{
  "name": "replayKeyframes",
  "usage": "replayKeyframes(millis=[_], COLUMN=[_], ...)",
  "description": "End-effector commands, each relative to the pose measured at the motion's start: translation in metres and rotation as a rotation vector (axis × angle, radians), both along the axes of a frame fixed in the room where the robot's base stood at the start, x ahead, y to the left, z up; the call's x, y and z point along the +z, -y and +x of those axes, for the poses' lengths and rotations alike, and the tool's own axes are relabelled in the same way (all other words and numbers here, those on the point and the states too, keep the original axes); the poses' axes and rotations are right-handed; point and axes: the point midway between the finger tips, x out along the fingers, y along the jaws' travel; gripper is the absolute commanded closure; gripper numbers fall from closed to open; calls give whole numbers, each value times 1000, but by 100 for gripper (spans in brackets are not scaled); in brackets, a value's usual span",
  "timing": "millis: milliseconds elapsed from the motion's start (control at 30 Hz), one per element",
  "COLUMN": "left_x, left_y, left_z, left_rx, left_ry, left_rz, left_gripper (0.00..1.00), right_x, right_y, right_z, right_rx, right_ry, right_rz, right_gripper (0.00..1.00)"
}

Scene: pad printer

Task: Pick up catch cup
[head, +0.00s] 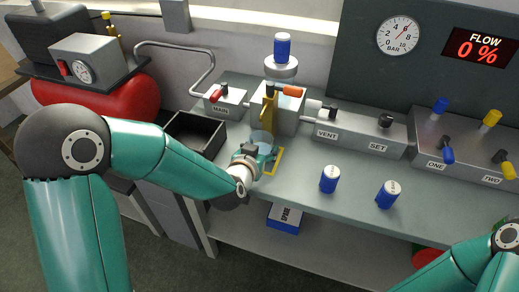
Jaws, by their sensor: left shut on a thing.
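The catch cup (262,138) is a pale, see-through cup near the yellow outline on the grey bench, in front of the brass-coloured spout. My left gripper (262,155) is shut on the cup; the fingers and wrist hide its lower part. I cannot tell whether the cup rests on the bench or is lifted. My right arm comes in at the lower right, and its gripper is out of the picture.
A yellow outline (279,163) marks the bench (310,165). A black open tray (196,133) lies left of it. Two blue canisters (329,179) (387,194) stand to the right. Boxes labelled MAIN, VENT and SET (362,132) line the back. A red tank (110,103) stands at left.

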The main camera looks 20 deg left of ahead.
Motion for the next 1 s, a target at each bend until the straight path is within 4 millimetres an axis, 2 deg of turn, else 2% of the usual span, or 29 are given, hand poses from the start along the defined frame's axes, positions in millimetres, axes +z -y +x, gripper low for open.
replayKeyframes(millis=[33, 100, 133, 467, 667, 800, 833, 1000], left_x=[0, 0, 0, 5, 22, 41, 36, 35], left_y=[0, 0, 0, 0, -1, -1, 0, -2], left_z=[0, 0, 0, 0, 0, 0, -7, -48], left_rx=[0, 0, 0, 1, 2, 1, -1, 0], left_ry=[0, 1, 1, 3, 5, 6, 0, 2], left_rz=[0, 0, 0, 0, -2, -2, 0, 0], left_gripper=[67, 79, 80, 80, 80, 80, 80, 80], right_x=[0, 0, 0, 1, 3, 7, 4, -2], right_y=[0, 0, 0, 0, 0, 0, 0, 0], right_z=[0, 0, 0, 0, 0, 0, 0, 0], right_rx=[0, 0, 0, 0, 0, 0, 0, 0], right_ry=[0, 0, 0, 0, 0, 0, 0, 0], right_rz=[0, 0, 0, 0, 0, 0, 0, 0], right_gripper=[60, 60, 60, 60, 60, 60, 60, 60])
